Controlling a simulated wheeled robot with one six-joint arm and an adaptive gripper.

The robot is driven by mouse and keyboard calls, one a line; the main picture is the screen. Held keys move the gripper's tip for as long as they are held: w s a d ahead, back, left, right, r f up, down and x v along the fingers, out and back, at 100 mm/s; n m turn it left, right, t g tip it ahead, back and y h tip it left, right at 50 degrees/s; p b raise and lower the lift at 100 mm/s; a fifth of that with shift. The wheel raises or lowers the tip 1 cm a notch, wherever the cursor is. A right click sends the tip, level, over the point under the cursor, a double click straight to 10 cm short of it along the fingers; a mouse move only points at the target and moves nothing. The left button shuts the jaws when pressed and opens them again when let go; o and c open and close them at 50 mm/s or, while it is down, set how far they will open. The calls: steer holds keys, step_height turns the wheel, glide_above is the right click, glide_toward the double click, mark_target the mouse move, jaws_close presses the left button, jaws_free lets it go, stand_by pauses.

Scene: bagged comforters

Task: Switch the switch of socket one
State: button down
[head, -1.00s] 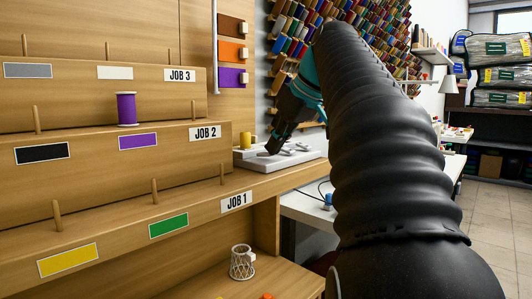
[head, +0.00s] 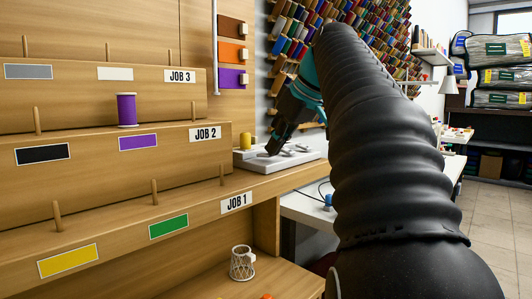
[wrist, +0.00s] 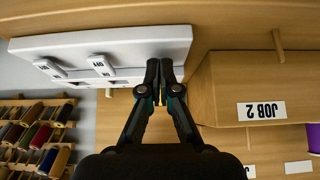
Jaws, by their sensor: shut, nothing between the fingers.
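A white power strip (head: 305,156) lies on the wooden shelf beside the JOB 2 step in the head view. It also shows upside down in the wrist view (wrist: 150,40), with two raised white switches (wrist: 48,68) (wrist: 103,65) bearing small dark marks. I cannot read which socket each belongs to. My gripper (wrist: 165,66) is shut and empty, its tips at the strip's edge nearest the JOB 2 step. In the head view my gripper (head: 271,151) points down at the strip. Whether the tips touch it is unclear, and they hide part of it.
The JOB 2 step (wrist: 225,85) rises close beside my gripper. A wooden peg (wrist: 278,45) sticks up nearby. Thread racks (wrist: 35,130) hang on the wall.

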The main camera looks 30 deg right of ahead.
steer(key=shift+w+f, duration=0.15)
steer(key=shift+f, duration=0.2)
step_height(320, 180, up, 3)
steer(key=p, duration=0.3)
steer(key=shift+r, duration=1.1)
steer(key=shift+s, duration=0.2)
steer(key=v, duration=0.7)
steer(key=shift+r, duration=0.2)
steer(key=shift+s+d, duration=0.1)
steer(key=shift+s, duration=0.1)
